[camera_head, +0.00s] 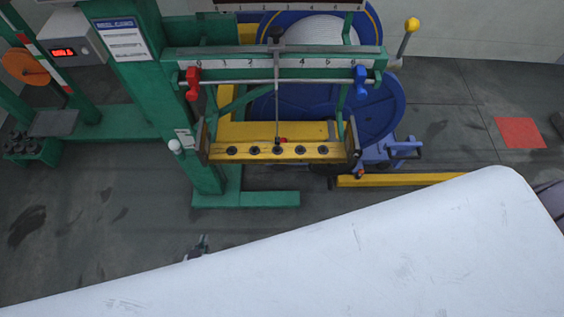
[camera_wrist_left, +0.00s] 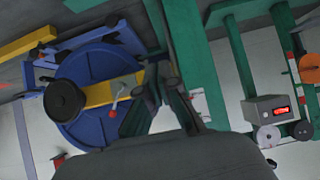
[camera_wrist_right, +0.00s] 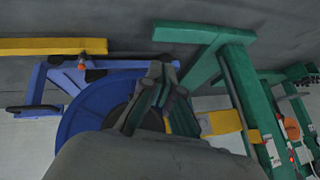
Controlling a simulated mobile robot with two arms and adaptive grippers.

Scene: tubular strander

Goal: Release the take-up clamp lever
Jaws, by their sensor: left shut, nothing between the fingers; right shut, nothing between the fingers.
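A lever with a yellow knob (camera_head: 411,24) stands upright at the right of the blue reel (camera_head: 385,105) in the head view. In the left wrist view a small lever with a red end (camera_wrist_left: 114,104) sits on the yellow arm (camera_wrist_left: 105,94) across the blue reel. I cannot tell for sure which one is the take-up clamp lever. My left gripper (camera_head: 201,244) shows only as dark fingertips over the floor, well apart from the machine. It also shows in the left wrist view (camera_wrist_left: 160,78), shut and empty. My right gripper (camera_wrist_right: 161,74) is shut and empty, hidden in the head view.
A green frame (camera_head: 172,90) carries a ruled bar with a red clamp (camera_head: 193,83) and a blue clamp (camera_head: 360,81). A yellow bar (camera_head: 405,180) lies low at the right. A display box (camera_head: 72,50) stands at the left. Floor in front is clear.

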